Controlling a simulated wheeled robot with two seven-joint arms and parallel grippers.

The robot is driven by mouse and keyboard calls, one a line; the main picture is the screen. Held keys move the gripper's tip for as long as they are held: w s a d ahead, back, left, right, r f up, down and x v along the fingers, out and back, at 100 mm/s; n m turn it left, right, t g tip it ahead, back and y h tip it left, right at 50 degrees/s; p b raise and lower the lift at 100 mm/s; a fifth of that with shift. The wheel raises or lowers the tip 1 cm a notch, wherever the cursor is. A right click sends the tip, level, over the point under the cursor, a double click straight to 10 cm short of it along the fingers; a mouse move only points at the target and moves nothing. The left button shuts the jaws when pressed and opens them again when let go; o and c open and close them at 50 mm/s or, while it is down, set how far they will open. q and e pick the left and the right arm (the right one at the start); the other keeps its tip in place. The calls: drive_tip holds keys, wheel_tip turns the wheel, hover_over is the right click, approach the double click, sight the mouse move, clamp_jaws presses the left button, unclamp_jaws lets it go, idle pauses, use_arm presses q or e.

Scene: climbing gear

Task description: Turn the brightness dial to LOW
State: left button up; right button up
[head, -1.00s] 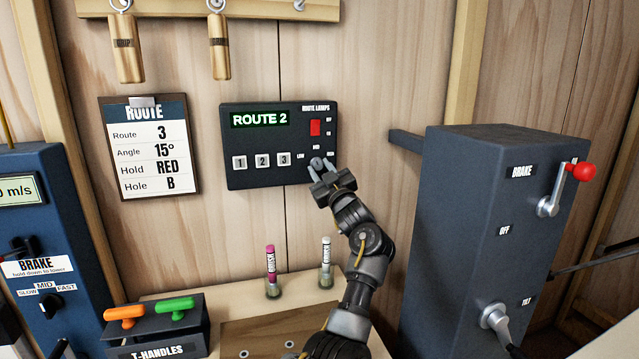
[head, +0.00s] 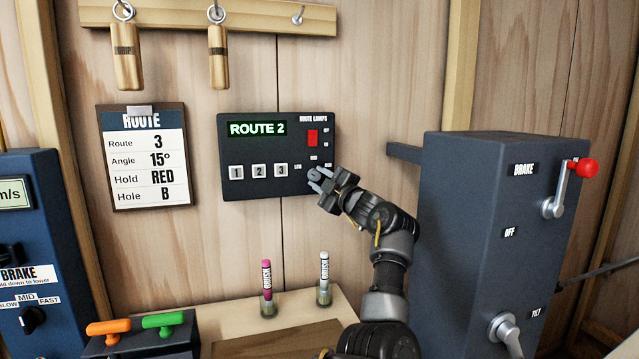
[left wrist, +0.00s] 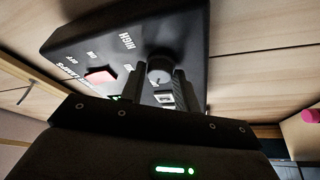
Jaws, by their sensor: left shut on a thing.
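The route lamps panel (head: 236,187) is a dark box on the wooden wall. LOW is printed left of the knob in the head view, too small to read surely. Where the knob points is unclear. My right gripper is not in view.
The panel also has a red switch (head: 313,138), a display reading ROUTE 2 (head: 257,129) and numbered buttons (head: 259,171). A dark brake box (head: 468,230) stands to the right of my arm. Pink (head: 267,280) and white (head: 324,275) marker tubes stand on the ledge below.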

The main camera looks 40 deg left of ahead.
use_arm(q)
drive_tip(key=shift+r, duration=0.1)
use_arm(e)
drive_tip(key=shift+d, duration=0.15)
use_arm(q)
drive_tip(key=o, duration=0.9)
drive_tip(key=shift+w, duration=0.1)
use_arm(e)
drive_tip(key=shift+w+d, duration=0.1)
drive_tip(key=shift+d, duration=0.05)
use_arm(q)
drive_tip(key=shift+o, duration=0.2)
drive_tip(key=shift+d+f, duration=0.2)
drive_tip(key=shift+d, duration=0.05)
drive_tip(key=b+v, duration=0.3)
drive_tip(key=v, duration=0.7)
drive_tip(key=shift+d, duration=0.15)
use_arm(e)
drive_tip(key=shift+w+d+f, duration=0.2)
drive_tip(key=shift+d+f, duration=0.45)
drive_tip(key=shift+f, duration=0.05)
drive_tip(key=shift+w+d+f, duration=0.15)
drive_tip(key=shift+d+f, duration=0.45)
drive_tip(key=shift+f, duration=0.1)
use_arm(q)
drive_tip(key=shift+r, duration=0.1)
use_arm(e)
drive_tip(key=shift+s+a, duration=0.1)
